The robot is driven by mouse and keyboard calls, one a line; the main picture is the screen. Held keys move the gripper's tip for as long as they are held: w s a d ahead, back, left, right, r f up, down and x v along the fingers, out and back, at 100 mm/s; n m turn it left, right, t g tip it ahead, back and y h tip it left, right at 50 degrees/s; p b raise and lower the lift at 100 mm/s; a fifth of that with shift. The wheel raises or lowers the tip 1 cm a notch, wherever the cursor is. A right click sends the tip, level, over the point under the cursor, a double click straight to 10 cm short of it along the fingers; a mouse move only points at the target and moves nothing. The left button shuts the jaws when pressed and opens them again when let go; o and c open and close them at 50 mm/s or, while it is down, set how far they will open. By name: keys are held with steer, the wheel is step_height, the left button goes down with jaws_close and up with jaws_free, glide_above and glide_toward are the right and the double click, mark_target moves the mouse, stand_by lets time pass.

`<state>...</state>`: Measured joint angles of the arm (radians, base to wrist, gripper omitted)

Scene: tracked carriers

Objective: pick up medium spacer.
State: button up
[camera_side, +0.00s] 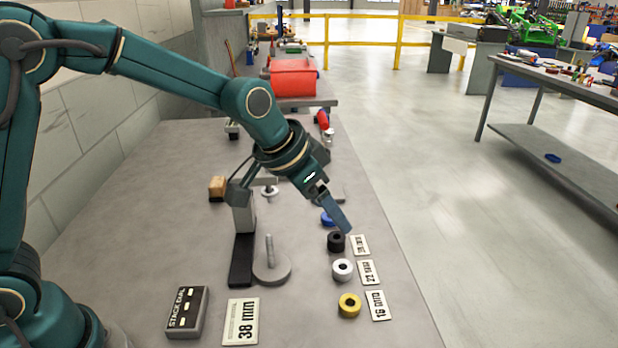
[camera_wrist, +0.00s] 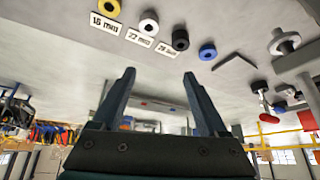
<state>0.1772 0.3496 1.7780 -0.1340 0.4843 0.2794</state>
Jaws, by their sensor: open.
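A row of ring spacers lies on the grey bench, each beside a label card. The white spacer (camera_side: 342,269) is the middle of three, by a card (camera_side: 369,272) that seems to read 22 mm. The black spacer (camera_side: 336,241) is behind it and the yellow spacer (camera_side: 349,305) in front. In the wrist view the white spacer (camera_wrist: 148,22) is near the top, between yellow (camera_wrist: 108,8) and black (camera_wrist: 180,40). My gripper (camera_side: 345,230) is open and empty, tilted down near the black spacer; its two fingers (camera_wrist: 158,73) are apart, with nothing between them.
A blue ring (camera_wrist: 207,51) lies past the black spacer. A round base with an upright peg (camera_side: 270,260) stands left of the spacers, beside a grey column on a black foot (camera_side: 242,262). A 38 mm card (camera_side: 241,322) and a dark block (camera_side: 187,312) lie in front.

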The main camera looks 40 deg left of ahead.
steer(key=g, duration=0.2)
glide_above(340, 261)
steer(key=s, duration=0.3)
step_height(340, 261, down, 7)
steer(key=shift+r, duration=0.1)
steer(key=shift+x, duration=2.5)
steer(key=shift+w, duration=0.1)
jaws_close()
